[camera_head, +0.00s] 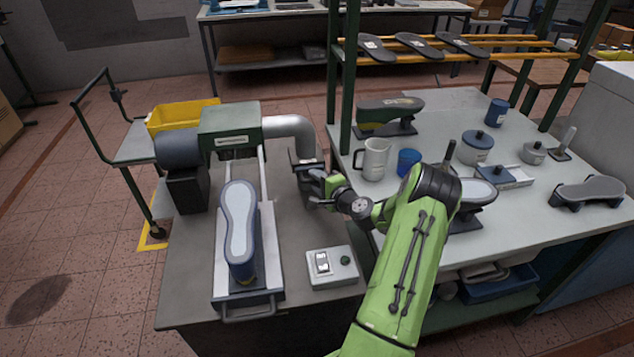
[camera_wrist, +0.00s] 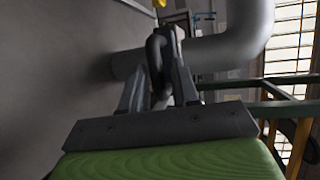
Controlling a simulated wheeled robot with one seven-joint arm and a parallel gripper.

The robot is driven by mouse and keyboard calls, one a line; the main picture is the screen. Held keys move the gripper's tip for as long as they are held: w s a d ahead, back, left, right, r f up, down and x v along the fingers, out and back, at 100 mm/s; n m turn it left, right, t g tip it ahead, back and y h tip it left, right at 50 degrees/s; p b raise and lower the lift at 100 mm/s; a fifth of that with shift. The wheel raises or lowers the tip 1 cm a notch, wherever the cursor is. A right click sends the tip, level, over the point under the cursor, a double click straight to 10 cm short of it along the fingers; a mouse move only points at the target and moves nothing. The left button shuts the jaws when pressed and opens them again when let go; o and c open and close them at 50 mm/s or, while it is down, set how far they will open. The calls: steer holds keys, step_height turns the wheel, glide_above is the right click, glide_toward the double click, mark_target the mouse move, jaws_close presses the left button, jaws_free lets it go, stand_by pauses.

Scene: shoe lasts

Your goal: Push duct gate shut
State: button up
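The silver duct (camera_head: 292,127) bends down from the green machine housing to a dark gate fitting (camera_head: 305,160) at the back right of the grey bench. My gripper (camera_head: 308,186) is low beside this fitting, with the arm reaching in from the right. In the wrist view, a dark looped handle (camera_wrist: 157,62) stands in front of the duct (camera_wrist: 235,45). My two fingers (camera_wrist: 157,85) lie on either side of the handle. I cannot tell whether they press on it. The gate's plate is mostly hidden, so its position does not show.
A blue shoe last (camera_head: 239,225) lies on the machine's slide, left of my arm. A switch box (camera_head: 331,267) sits in front of my gripper. A white mug (camera_head: 373,158), a blue cup (camera_head: 408,161) and a green post (camera_head: 347,85) stand close on the right.

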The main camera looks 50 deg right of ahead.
steer(key=shift+o, duration=0.7)
steer(key=v, duration=1.5)
steer(key=shift+s, duration=0.4)
